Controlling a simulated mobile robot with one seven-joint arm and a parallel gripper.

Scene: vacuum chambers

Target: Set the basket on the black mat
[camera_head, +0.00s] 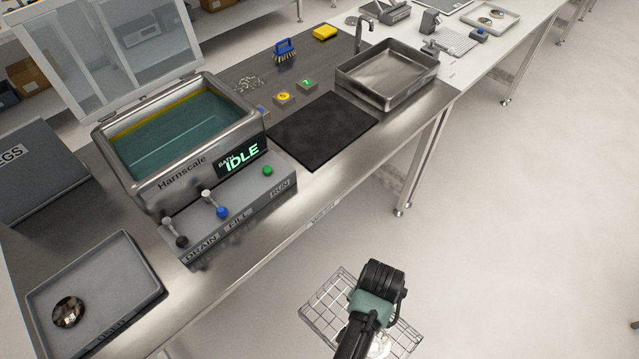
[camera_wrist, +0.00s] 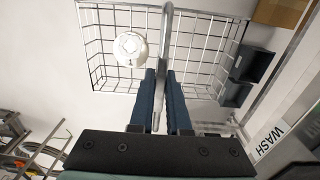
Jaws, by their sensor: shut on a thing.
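The wire basket (camera_head: 328,312) hangs in front of the bench, over the floor, at the bottom of the head view. My gripper (camera_head: 378,300) is above it and hides much of it. In the wrist view the basket (camera_wrist: 98,52) lies beyond my fingers (camera_wrist: 160,100), which are shut on its upright metal handle. A round whitish metal part (camera_wrist: 130,48) is in the basket. The black mat (camera_head: 322,130) lies flat and bare on the steel bench, between the bath and the sink tray. The basket is apart from the mat.
The bath unit (camera_head: 180,135) reads IDLE and has levers and a green button at its front. A steel sink (camera_head: 388,75) with a tap stands right of the mat. A grey tray (camera_head: 95,300) holds a shiny disc.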

